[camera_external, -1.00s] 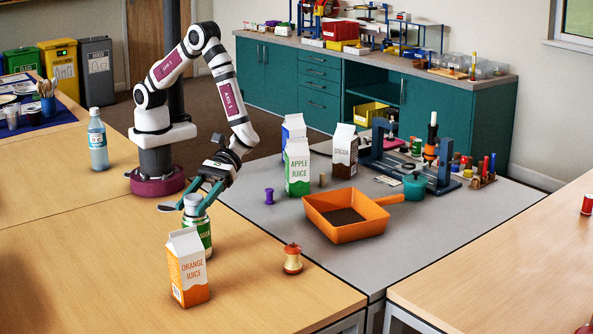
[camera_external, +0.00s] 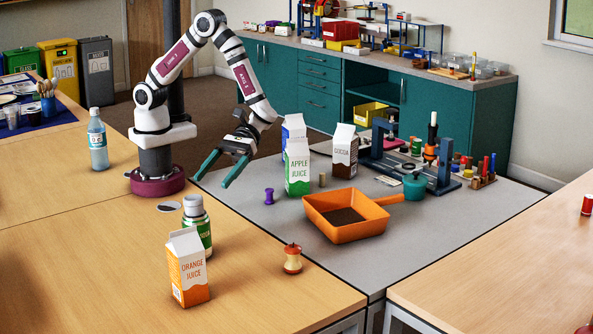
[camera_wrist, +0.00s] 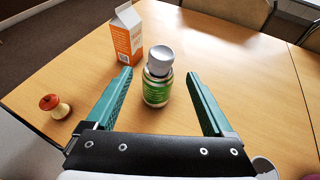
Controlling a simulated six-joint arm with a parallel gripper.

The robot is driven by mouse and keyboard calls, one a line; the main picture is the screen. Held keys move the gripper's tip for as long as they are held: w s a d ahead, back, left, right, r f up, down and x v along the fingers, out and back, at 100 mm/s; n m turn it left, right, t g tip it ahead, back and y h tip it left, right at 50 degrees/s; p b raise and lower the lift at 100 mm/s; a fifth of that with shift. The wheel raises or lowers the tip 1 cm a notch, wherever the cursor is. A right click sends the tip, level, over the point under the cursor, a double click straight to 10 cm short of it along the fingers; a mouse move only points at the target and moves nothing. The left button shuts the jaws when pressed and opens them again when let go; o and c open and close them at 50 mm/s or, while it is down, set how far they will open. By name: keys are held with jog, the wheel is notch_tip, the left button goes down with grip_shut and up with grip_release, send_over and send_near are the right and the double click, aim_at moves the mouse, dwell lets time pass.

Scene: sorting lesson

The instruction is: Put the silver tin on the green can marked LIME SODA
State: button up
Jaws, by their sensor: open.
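The silver tin (camera_external: 193,206) stands upright on top of the green can (camera_external: 199,235) on the wooden table. Only the letters of SODA show in part on the can. In the wrist view the tin (camera_wrist: 160,60) rests on the can (camera_wrist: 156,90), ahead of my gripper and between the lines of its fingers. My gripper (camera_external: 211,182) has its teal fingers apart with nothing between them. It is above and behind the tin, clear of it.
An orange juice carton (camera_external: 187,270) stands just in front of the can. An apple core (camera_external: 292,258) is to the right. A flat grey disc (camera_external: 168,206) lies behind the can. An orange pan (camera_external: 315,221) and an apple juice carton (camera_external: 298,170) are on the grey table.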

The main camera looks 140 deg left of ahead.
jog(key=s+d+r+m+g+y, duration=0.2)
jog(key=s+r+m+g+y, duration=0.15)
jog(key=s+m, duration=0.55)
jog(key=s+d+r+m+g+y, duration=0.1)
jog(key=s+r+m+g+y, duration=0.25)
jog(key=s+m, duration=0.5)
jog(key=s+a+m+t+y, duration=0.1)
jog(key=s+a+m+y, duration=0.6)
jog(key=s+m, duration=0.3)
jog(key=shift+s+a, duration=0.2)
jog(key=shift+a, duration=0.55)
